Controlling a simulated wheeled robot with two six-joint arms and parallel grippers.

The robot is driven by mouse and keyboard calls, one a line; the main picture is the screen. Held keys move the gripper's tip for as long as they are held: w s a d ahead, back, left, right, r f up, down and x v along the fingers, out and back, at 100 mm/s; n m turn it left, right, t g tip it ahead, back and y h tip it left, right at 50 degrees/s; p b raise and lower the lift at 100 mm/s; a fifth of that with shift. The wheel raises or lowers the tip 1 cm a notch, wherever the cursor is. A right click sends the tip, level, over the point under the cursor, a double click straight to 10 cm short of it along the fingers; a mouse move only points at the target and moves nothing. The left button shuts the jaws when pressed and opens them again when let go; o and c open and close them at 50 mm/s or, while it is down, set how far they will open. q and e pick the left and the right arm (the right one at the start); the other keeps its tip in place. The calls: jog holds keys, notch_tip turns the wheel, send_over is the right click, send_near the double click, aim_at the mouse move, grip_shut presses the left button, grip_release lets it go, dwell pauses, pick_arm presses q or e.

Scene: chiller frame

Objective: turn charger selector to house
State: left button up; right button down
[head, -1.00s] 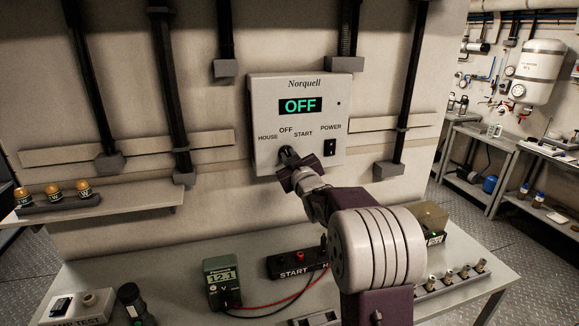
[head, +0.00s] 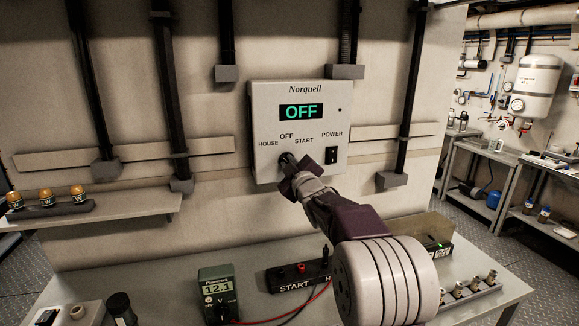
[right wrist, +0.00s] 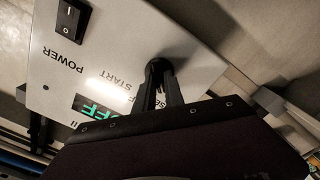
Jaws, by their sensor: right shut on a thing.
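The grey Norquell charger box (head: 262,118) hangs on the wall, its display (head: 301,111) reading OFF in green. The selector knob (head: 284,160) is below the labels HOUSE, OFF and START; my gripper covers part of it. My right gripper (head: 289,166) is shut on the dark selector knob, reaching it from the lower right. In the right wrist view the two fingers (right wrist: 161,90) close on the round black knob (right wrist: 172,70). Which label the knob points to cannot be told. My left gripper is not in view.
A black POWER rocker switch (head: 331,155) is right of the knob, close to my gripper. Below is a bench (head: 160,290) with a green meter (head: 217,292) reading 12.1 and a black START block (head: 297,276). A shelf with amber-topped items (head: 47,196) is at left.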

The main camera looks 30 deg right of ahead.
jog(key=c, duration=1.4)
grip_release()
jog(key=shift+c, duration=0.2)
jog(key=shift+s, duration=0.15)
jog(key=b+v, duration=0.1)
jog(key=v, duration=0.8)
